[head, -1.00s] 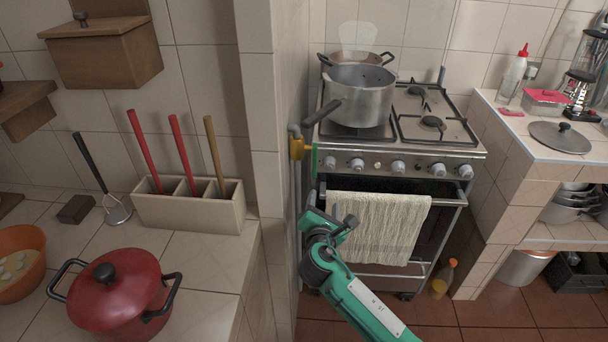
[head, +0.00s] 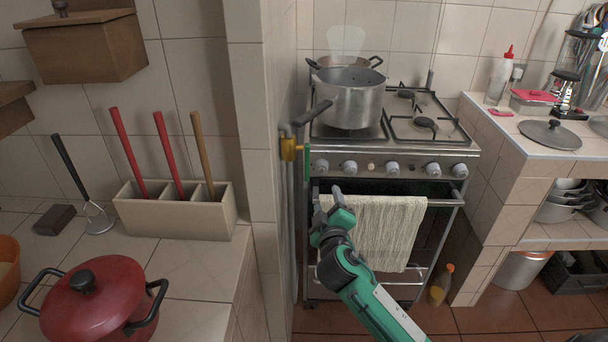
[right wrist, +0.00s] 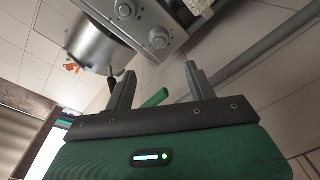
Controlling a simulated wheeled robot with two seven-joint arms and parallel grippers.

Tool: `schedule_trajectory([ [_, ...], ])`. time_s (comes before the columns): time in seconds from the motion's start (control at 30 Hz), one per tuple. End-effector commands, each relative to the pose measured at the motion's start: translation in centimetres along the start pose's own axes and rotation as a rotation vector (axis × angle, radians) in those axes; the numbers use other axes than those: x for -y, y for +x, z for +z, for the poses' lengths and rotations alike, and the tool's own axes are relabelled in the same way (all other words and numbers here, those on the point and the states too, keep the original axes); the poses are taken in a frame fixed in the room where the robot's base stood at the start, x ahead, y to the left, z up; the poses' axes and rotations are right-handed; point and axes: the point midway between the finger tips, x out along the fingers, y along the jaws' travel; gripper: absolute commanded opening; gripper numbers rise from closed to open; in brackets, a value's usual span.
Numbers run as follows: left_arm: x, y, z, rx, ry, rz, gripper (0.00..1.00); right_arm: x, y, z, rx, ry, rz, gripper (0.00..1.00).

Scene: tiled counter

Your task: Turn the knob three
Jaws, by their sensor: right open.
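The stove's front panel carries a row of grey knobs; the third full-size knob from the left (head: 392,168) is right of my gripper. My right gripper (head: 328,200) is open and empty, in front of the towel's left edge and below the leftmost knobs, apart from them. In the right wrist view its two fingers (right wrist: 152,75) stand apart, with a green handle (right wrist: 157,97) seen between them in the background. Two knobs show at the top of that view, one of them near the panel's end (right wrist: 159,37). My left gripper is not in view.
A towel (head: 375,232) hangs on the oven's handle bar. A yellow valve (head: 289,149) with a green handle sits on the pipe by the wall edge, left of the stove. A large pot (head: 352,100) stands on the hob, its handle jutting left. A tiled counter (head: 500,190) is at right.

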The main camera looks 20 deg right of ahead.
Motion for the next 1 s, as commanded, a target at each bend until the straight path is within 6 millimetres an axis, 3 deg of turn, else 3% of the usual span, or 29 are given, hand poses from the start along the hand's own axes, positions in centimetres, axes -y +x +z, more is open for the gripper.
schedule_trajectory([
  [0.27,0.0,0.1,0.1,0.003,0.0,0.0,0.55,-0.3,2.4,0.1,0.001,0.016,0.005,0.56],
  [0.7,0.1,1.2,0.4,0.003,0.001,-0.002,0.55,-0.3,10.9,0.1,0.001,0.014,0.004,0.56],
  [1.0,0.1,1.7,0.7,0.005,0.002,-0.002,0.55,-0.2,13.6,0.2,0.001,0.014,0.002,0.56],
])
